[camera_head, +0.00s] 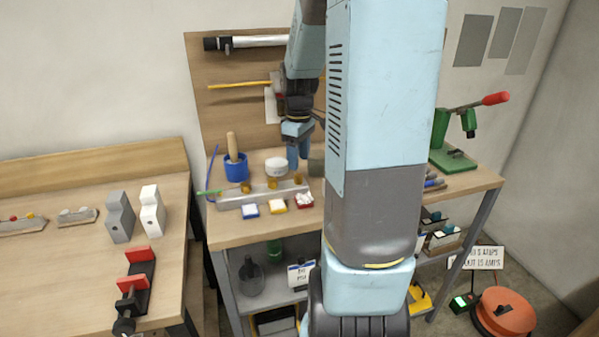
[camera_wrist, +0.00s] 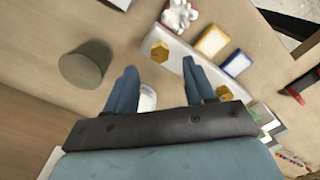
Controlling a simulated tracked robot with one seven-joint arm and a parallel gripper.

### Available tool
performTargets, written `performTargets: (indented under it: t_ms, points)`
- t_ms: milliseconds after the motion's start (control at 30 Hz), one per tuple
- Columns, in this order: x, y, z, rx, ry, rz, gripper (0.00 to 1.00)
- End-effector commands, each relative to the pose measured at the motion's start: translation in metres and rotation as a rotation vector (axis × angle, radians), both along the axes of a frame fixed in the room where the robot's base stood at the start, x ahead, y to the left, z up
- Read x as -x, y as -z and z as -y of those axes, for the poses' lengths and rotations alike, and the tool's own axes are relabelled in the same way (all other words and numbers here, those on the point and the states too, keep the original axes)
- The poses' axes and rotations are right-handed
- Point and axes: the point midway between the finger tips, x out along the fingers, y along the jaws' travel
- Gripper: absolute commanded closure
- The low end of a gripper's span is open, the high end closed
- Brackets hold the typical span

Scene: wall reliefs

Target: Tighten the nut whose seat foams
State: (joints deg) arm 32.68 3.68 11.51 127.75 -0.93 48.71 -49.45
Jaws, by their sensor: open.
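A pale metal bar (camera_head: 235,200) with brass nuts lies on the middle bench. A left nut (camera_head: 245,187), a middle nut (camera_head: 272,183) and a right nut (camera_head: 298,180) show in the head view. The wrist view shows one hex nut (camera_wrist: 159,51) just beyond my fingertips and another nut (camera_wrist: 224,93) right of my right finger. I cannot make out foam at any seat. My gripper (camera_head: 297,158) is open and points down behind the bar; its two blue fingers (camera_wrist: 160,70) are apart with no nut between them.
A white tub (camera_head: 276,166) stands behind the bar, beside my gripper. A blue cup (camera_head: 236,170) with a wooden handle is left. A grey-olive cylinder (camera_wrist: 84,65) stands left of my fingers. Blue (camera_head: 250,211), yellow (camera_head: 278,206) and red-and-white (camera_head: 304,201) items lie in front of the bar.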

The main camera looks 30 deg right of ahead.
Motion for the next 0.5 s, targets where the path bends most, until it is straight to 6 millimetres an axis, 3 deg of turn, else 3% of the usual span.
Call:
performTargets:
  t_ms: [200,500]
  points:
    - [0.000,0.034,0.000,0.000,-0.001,-0.002,0.46]
    - [0.000,0.054,-0.001,0.001,-0.001,0.000,0.46]
